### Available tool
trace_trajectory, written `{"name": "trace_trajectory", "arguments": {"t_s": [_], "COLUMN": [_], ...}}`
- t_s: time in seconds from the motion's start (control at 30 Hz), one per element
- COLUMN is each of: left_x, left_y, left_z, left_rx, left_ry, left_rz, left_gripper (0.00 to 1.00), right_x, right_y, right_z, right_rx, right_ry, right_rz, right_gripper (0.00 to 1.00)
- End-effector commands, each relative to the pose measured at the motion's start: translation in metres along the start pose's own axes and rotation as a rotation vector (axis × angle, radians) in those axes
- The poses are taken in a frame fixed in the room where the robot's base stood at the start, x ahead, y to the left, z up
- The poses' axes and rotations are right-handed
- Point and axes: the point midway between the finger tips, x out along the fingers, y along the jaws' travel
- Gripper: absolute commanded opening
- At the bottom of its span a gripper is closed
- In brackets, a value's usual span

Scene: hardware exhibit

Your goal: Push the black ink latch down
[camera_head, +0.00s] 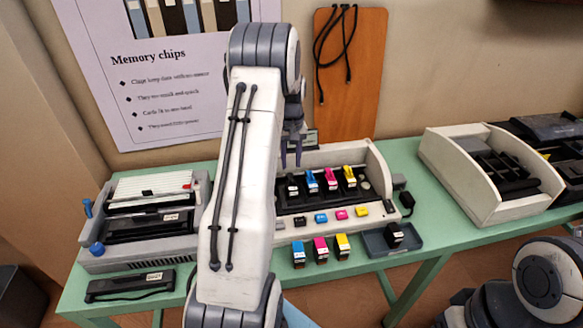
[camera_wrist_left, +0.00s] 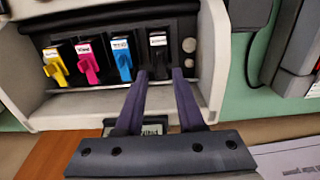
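The printer (camera_head: 371,170) stands open at the middle of the green table. In its carriage are black, cyan, magenta and yellow latches in a row. The black ink latch (camera_head: 292,184) is leftmost in the head view and rightmost of the four in the left wrist view (camera_wrist_left: 158,55). My left gripper (camera_head: 291,155) is above and behind the black latch, fingers pointing down. In the left wrist view its two purple fingertips (camera_wrist_left: 159,75) are apart, one on each side of the black latch's lower end. Contact cannot be told. My right gripper is out of view.
Cyan (camera_head: 298,254), magenta (camera_head: 321,251) and yellow (camera_head: 342,247) cartridges stand in front of the printer. A dark tray (camera_head: 378,246) holds a black cartridge. A grey machine (camera_head: 150,256) is at left, a cream one (camera_head: 478,205) at right.

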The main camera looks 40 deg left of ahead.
Motion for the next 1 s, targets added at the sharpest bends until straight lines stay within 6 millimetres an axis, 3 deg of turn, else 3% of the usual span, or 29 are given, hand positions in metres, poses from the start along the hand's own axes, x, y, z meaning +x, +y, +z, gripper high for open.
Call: {"name": "trace_trajectory", "arguments": {"t_s": [0.2,0.57,0.6,0.7,1.0], "left_x": [0.029,0.036,0.036,0.036,0.040], "left_y": [0.000,0.000,0.000,0.000,-0.001], "left_z": [0.001,0.000,0.000,0.000,0.002], "left_rx": [0.001,0.000,0.000,0.000,0.000], "left_ry": [-0.002,0.001,0.001,0.001,0.028], "left_rz": [-0.001,0.000,0.000,0.000,-0.001], "left_gripper": [0.38,0.38,0.34,0.00,0.00], "right_x": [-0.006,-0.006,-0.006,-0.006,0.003], "right_y": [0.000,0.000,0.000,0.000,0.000], "right_z": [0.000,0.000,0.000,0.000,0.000], "right_rx": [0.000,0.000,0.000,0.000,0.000], "right_ry": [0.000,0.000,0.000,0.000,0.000], "right_rz": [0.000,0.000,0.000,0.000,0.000], "right_gripper": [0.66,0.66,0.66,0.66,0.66]}}
